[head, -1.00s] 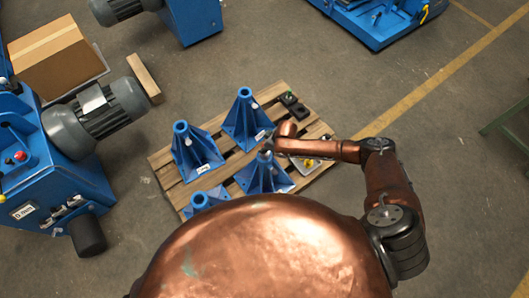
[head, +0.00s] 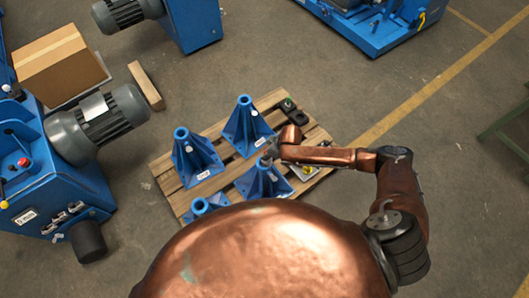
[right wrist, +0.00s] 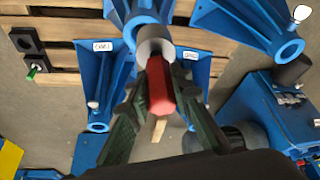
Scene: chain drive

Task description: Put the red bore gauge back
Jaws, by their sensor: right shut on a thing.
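The red bore gauge (right wrist: 159,88) is between the dark fingers of my right gripper (right wrist: 160,108) in the right wrist view. The gripper is shut on it. A grey collar (right wrist: 155,42) is at the gauge's far end, in line with the tube of a blue stand (right wrist: 142,10); I cannot tell whether gauge and tube touch. In the head view my right gripper (head: 270,153) is over the pallet, near the top of the front right blue stand (head: 262,183). The gauge is hardly visible there. My left gripper is not in view.
Several blue stands share the wooden pallet (head: 171,184). Dark blocks with a green piece (head: 287,102) lie at its far right corner, and a plate with a yellow part (head: 308,169) at its right edge. Blue motor machines (head: 50,175) stand at left.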

